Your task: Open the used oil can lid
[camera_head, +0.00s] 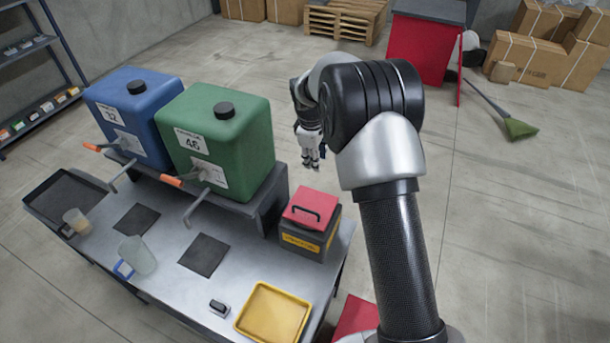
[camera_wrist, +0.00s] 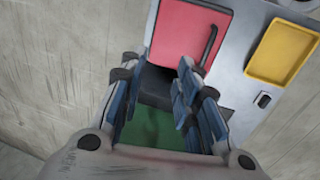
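The used oil can (camera_head: 308,242) is a dark grey box with a yellow label at the right end of the bench. Its red lid (camera_head: 311,204) lies on top and looks closed, with a black bar handle on it. In the wrist view the lid (camera_wrist: 185,28) is ahead of the fingertips, its handle (camera_wrist: 208,45) right of centre. My gripper (camera_head: 312,158) points down above and behind the can in the head view. In the wrist view my gripper (camera_wrist: 157,68) is open and empty, its fingers apart. I see no contact with the lid.
A green tank (camera_head: 230,135) and a blue tank (camera_head: 130,105) stand on a raised shelf left of the can. The bench (camera_head: 175,285) holds a yellow tray (camera_head: 242,325), a jug (camera_head: 140,260) and dark mats. Open floor lies right of my arm.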

